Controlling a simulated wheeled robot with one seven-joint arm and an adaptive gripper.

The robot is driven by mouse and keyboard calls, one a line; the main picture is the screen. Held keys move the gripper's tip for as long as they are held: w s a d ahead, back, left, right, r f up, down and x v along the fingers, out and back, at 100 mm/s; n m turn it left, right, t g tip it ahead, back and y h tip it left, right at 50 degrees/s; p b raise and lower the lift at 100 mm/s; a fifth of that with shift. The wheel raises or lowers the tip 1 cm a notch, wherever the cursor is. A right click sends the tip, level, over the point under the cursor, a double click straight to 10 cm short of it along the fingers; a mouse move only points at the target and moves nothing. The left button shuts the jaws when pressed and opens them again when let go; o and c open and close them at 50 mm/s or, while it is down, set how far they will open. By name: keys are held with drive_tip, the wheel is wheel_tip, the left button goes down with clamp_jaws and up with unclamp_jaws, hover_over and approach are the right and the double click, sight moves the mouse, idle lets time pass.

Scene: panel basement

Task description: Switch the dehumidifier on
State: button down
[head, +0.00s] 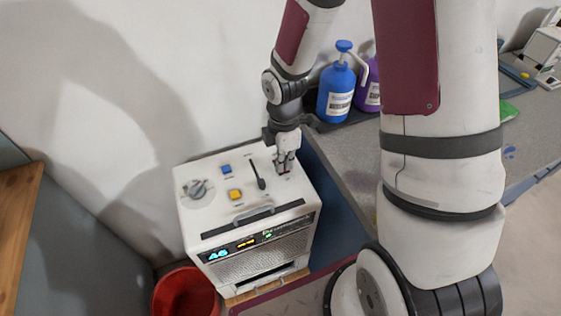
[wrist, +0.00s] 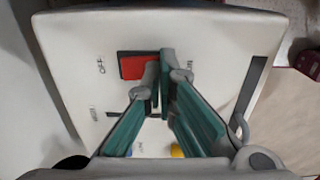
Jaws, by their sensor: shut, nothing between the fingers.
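The dehumidifier (head: 214,213) is a white box with controls on top and a lit front display (head: 218,255) showing cyan digits, an orange patch and a green light. In the wrist view a red rocker switch (wrist: 131,67) lies between an OFF label (wrist: 101,66) on the left and an ON label (wrist: 189,65) on the right. My gripper (wrist: 161,108) is shut and empty, its fingertips over the ON side of the switch, hiding that part. Contact is unclear. In the head view my gripper (head: 284,168) points down at the top's right side.
The top also has a grey knob (head: 197,189), a blue button (head: 226,169), a yellow button (head: 235,194), a black lever (head: 257,175) and a handle (head: 254,215). A red bucket (head: 185,293) stands at front left. Blue (head: 337,92) and purple (head: 372,90) bottles stand behind.

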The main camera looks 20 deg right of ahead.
drive_tip(key=shift+r+p, duration=1.8)
drive_tip(key=shift+p, duration=0.05)
drive_tip(key=shift+w+r+p, duration=0.15)
drive_tip(key=shift+r+p, duration=0.9)
drive_tip(key=shift+r, duration=0.35)
drive_tip(key=shift+d+r, duration=0.1)
drive_tip(key=shift+r, duration=0.25)
drive_tip(key=s+r+m+t, duration=0.1)
drive_tip(key=s+r+m, duration=0.3)
drive_tip(key=r, duration=0.4)
drive_tip(key=s+d+r+m+t+h, duration=0.1)
drive_tip(key=s+r+m, duration=0.3)
drive_tip(key=r, duration=0.4)
drive_tip(key=s+r+m+t, duration=0.1)
drive_tip(key=s+r+m, duration=0.35)
drive_tip(key=r, duration=0.25)
drive_tip(key=s+r+m+t+y, duration=0.1)
drive_tip(key=s+r+m, duration=0.3)
drive_tip(key=s, duration=0.4)
drive_tip(key=shift+a+m+t, duration=0.45)
drive_tip(key=shift+m+t, duration=0.05)
drive_tip(key=shift+m, duration=0.25)
